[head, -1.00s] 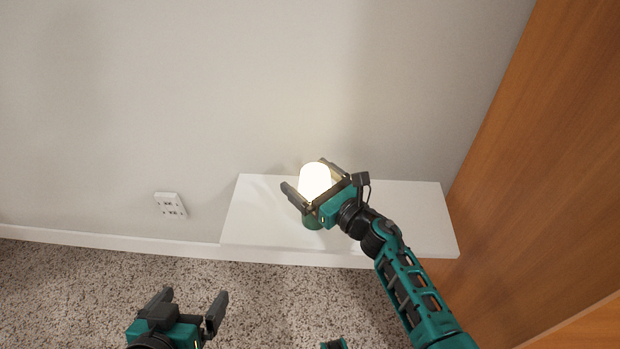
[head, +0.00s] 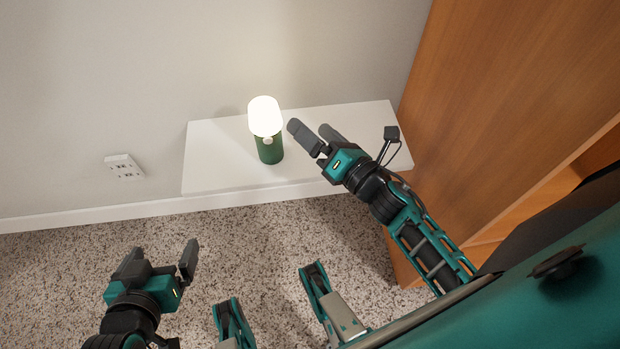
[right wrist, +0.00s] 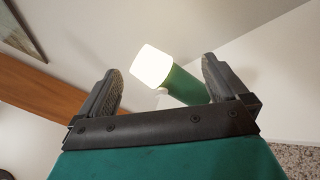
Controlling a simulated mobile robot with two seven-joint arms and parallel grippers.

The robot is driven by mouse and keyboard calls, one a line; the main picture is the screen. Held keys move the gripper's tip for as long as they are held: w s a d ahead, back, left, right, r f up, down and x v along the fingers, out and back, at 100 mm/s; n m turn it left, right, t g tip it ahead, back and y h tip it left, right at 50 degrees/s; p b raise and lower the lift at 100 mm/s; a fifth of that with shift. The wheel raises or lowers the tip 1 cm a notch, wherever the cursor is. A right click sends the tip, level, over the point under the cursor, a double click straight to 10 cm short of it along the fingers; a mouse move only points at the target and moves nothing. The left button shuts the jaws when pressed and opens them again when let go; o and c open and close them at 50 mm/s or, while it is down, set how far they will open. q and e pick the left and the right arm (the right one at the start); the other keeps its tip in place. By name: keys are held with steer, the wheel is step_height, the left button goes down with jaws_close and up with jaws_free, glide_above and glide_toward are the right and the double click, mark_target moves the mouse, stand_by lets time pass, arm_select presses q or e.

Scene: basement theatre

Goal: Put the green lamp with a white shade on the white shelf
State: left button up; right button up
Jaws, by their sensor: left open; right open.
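The green lamp with a lit white shade (head: 269,148) stands upright on the white shelf (head: 215,165), left of the shelf's middle. My right gripper (head: 308,132) is open and empty, just right of the lamp and apart from it in the head view. In the right wrist view the lamp (right wrist: 183,85) shows beyond and between the open fingers (right wrist: 162,85), its green base partly behind the right finger. My left gripper (head: 160,255) is open and empty over the carpet at the lower left.
A tall wooden panel (head: 480,90) stands at the shelf's right end. A wall outlet (head: 124,167) is on the wall left of the shelf. Speckled carpet (head: 230,250) lies in front. The shelf's left end is bare.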

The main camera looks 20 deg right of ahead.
arm_select(q)
steer(key=shift+r, duration=0.2)
arm_select(e)
steer(key=s+a+f+m+g, duration=0.2)
steer(key=s+m, duration=0.3)
steer(key=m, duration=0.9)
steer(key=s+a+f+m+g+h, duration=0.1)
steer(key=s+a+f+m+g, duration=0.1)
steer(key=m, duration=1.1)
steer(key=s+a+g, duration=0.1)
steer(key=s+g, duration=0.1)
steer(key=shift+s+f+m+g+h, duration=0.15)
steer(key=shift+s+m+g+h, duration=0.15)
steer(key=shift+s+m+g, duration=0.1)
arm_select(q)
steer(key=s+a+r+y+p, duration=0.1)
steer(key=s+a+r+p, duration=0.1)
steer(key=r+p, duration=1)
steer(key=a+p, duration=0.1)
steer(key=p, duration=0.5)
steer(key=shift+a+r+p, duration=0.35)
steer(key=shift+p, duration=0.05)
arm_select(e)
steer(key=s+d+r+h, duration=0.1)
steer(key=s+d+r, duration=0.1)
steer(key=r, duration=1.1)
steer(key=shift+d, duration=0.85)
